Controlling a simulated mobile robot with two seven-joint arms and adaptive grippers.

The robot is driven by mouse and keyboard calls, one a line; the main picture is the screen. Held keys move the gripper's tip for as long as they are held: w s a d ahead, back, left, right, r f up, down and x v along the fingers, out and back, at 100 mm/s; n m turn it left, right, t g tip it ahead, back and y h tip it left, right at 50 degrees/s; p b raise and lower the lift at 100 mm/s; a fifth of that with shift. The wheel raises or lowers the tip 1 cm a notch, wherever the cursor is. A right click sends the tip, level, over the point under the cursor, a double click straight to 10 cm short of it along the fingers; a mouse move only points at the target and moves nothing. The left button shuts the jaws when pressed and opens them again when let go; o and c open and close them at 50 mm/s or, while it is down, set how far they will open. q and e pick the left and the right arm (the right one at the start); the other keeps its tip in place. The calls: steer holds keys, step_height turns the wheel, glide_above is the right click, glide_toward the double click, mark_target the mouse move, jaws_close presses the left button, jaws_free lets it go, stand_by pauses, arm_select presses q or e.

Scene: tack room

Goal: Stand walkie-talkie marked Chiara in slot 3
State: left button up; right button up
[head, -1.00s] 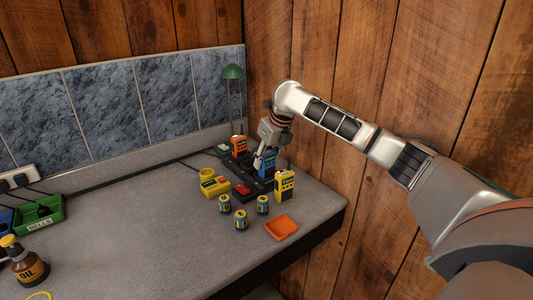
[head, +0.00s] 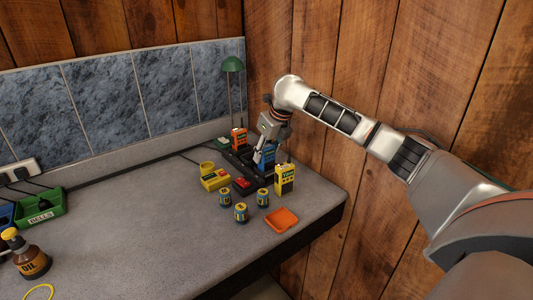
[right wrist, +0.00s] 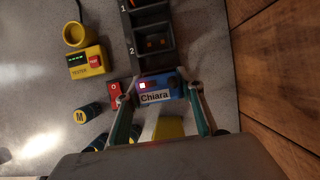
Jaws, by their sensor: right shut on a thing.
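The blue walkie-talkie (head: 265,158) is in my right gripper (head: 268,141), which is shut on it. In the right wrist view its label reads Chiara (right wrist: 155,98), and the fingers (right wrist: 168,103) are on either side of it. The dark slotted rack (head: 236,161) stands near the wall corner. In the right wrist view the rack (right wrist: 131,48) shows marks 1 and 2, and the blue walkie-talkie is just past the compartment marked 2. It looks upright at the rack's near end. Its bottom is hidden, so I cannot tell how deep it sits. My left gripper is not in view.
An orange walkie-talkie (head: 239,137) stands at the rack's far end. A yellow walkie-talkie (head: 284,179) stands close to the right gripper. A yellow tester (head: 214,179), several batteries (head: 241,212) and an orange tray (head: 282,220) are in front. The counter's middle is clear.

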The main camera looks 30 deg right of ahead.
steer(key=shift+f, duration=0.5)
stand_by(0.7)
steer(key=o, duration=1)
